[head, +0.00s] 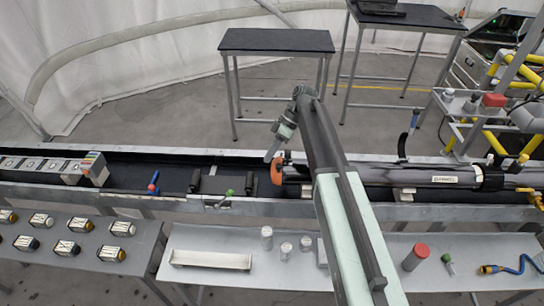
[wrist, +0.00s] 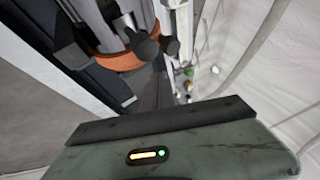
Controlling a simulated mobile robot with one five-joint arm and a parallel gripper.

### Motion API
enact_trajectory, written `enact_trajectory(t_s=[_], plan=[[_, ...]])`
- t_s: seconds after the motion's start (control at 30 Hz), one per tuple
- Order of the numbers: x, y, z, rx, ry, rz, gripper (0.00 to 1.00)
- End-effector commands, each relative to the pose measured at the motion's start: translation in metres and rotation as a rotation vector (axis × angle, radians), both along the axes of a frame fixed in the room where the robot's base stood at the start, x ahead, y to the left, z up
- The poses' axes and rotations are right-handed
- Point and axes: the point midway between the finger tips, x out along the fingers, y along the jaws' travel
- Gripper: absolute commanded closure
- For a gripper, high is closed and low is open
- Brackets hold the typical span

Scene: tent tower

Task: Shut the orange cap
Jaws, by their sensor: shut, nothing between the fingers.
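The orange cap (head: 277,171) is at the left end of a long dark cylinder (head: 430,175) lying in the trough. In the wrist view the cap shows as an orange band (wrist: 122,62) with dark knobs beside it at upper left. I cannot tell how far open the cap stands. In the wrist view my gripper (wrist: 165,122) fills the bottom. My arm hides part of the cylinder.
The trough's metal rail (head: 240,203) runs along the front. A front table (head: 210,285) carries small cylinders and a pale tray (head: 210,260).

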Motion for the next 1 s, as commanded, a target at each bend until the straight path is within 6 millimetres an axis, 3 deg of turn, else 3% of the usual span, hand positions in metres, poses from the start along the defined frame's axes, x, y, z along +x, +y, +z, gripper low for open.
enact_trajectory(t_s=[0.13, 0.2, 0.3, 0.5, 1.0], plan=[[0.015, 0.024, -0.001, 0.001, 0.000, 0.000, 1.00], [0.026, 0.026, 0.027, 0.001, 0.000, -0.001, 1.00], [0.041, 0.032, 0.050, 0.000, 0.000, 0.000, 1.00], [0.065, 0.040, 0.080, 0.000, 0.001, 0.000, 1.00], [0.069, 0.036, 0.079, 0.000, 0.001, -0.007, 1.00]])
